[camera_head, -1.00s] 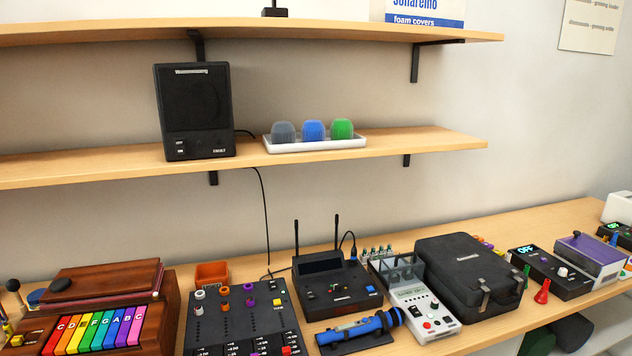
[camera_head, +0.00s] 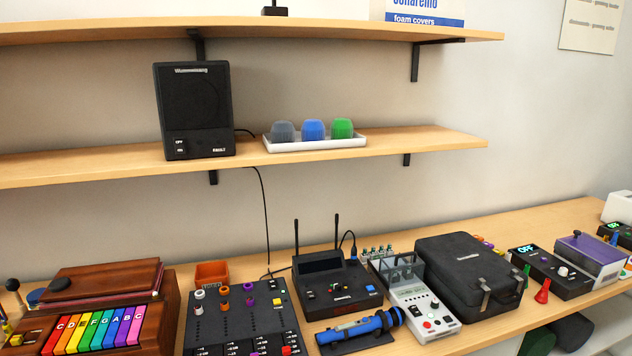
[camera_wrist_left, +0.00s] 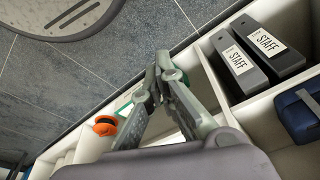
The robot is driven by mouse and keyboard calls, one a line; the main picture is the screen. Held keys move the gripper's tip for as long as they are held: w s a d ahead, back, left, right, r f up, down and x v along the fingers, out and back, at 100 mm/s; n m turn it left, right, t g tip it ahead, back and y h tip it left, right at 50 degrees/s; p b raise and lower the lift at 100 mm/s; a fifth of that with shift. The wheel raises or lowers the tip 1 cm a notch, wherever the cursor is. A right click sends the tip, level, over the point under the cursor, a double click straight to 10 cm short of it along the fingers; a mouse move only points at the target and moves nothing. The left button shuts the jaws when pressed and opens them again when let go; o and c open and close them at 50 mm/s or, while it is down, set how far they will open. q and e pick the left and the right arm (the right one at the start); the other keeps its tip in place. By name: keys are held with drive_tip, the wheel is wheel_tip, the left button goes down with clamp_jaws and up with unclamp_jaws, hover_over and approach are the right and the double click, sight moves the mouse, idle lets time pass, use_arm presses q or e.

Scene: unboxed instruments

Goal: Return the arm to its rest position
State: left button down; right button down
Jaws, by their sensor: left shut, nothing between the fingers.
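My left gripper (camera_wrist_left: 160,78) shows in the left wrist view. Its two grey fingers are closed together at the tips with nothing between them. It hangs above a white divided bin (camera_wrist_left: 208,60) and points toward a dark grey tiled floor (camera_wrist_left: 130,62). Neither arm shows in the head view, and my right gripper is in no view.
In the left wrist view, two dark STAFF boxes (camera_wrist_left: 241,62), a blue case (camera_wrist_left: 301,115) and an orange round item (camera_wrist_left: 105,126) lie near the gripper. In the head view, a crowded bench holds a black case (camera_head: 468,270) and a blue microphone (camera_head: 358,327).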

use_arm(q)
drive_tip(key=s+a+f+g, duration=0.1)
drive_tip(key=s+a+f, duration=0.1)
drive_tip(key=s+f, duration=1.1)
drive_tip(key=shift+s+a+f, duration=0.2)
drive_tip(key=shift+s+a, duration=0.1)
drive_tip(key=shift+s, duration=0.6)
